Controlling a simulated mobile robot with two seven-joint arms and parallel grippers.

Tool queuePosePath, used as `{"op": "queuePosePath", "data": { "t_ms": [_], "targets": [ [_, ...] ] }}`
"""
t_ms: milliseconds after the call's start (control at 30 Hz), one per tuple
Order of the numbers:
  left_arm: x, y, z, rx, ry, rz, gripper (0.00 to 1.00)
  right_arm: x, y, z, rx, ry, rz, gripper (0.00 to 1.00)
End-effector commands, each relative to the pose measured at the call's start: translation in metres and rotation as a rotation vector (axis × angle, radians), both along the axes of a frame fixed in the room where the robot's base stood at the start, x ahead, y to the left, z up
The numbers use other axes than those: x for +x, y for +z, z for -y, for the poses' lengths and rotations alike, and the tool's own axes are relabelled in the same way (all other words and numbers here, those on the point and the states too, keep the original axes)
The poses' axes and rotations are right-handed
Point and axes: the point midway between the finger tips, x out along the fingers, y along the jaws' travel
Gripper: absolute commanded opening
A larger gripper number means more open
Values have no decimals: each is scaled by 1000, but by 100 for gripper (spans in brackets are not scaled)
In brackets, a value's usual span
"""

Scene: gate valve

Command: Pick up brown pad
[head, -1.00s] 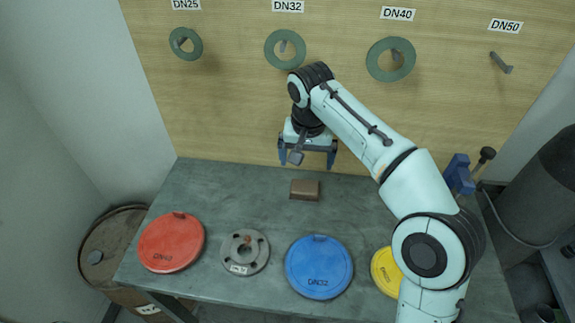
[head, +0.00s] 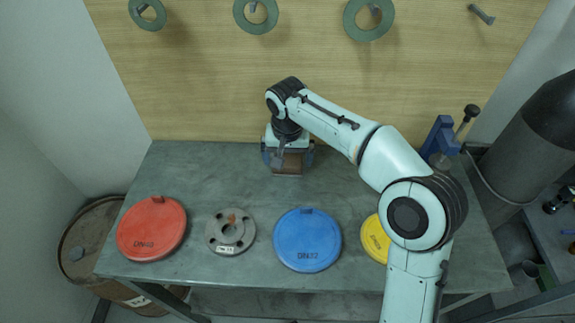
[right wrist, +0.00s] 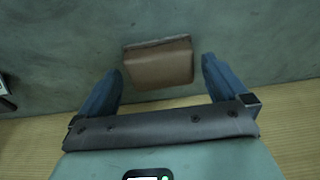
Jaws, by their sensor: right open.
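The brown pad (head: 287,170) is a small block lying on the grey table, near its back edge. In the head view my right gripper (head: 288,160) is over it and hides part of it. In the right wrist view the brown pad (right wrist: 158,64) sits between the two blue fingers of my right gripper (right wrist: 160,80), with a gap on each side. The right gripper is open and holds nothing. My left gripper is not in view.
On the table (head: 190,180) stand a red disc (head: 152,228), a grey flange (head: 230,232), a blue disc (head: 307,240) and a yellow disc (head: 375,240). Green rings (head: 368,17) hang on the wooden board behind. A blue vise-like tool (head: 440,138) is at the right.

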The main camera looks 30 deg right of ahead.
Motion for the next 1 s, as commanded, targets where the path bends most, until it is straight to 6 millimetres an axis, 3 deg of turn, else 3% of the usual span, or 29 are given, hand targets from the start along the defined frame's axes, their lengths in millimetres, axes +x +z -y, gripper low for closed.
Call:
{"op": "queuePosePath", "data": {
  "t_ms": [100, 367, 533, 833, 1000],
  "targets": [
    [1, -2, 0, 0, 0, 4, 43, 2, -14, 1, 0, -1, 0, 100],
    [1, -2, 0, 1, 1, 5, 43, 3, -16, 1, -1, 0, 1, 100],
    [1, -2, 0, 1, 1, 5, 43, 3, -16, 1, 0, 0, 1, 54],
    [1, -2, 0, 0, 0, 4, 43, 3, -15, 1, 0, 0, 2, 54],
    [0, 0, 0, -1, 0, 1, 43, 3, -4, 1, 0, 0, 4, 54]
  ]
}}
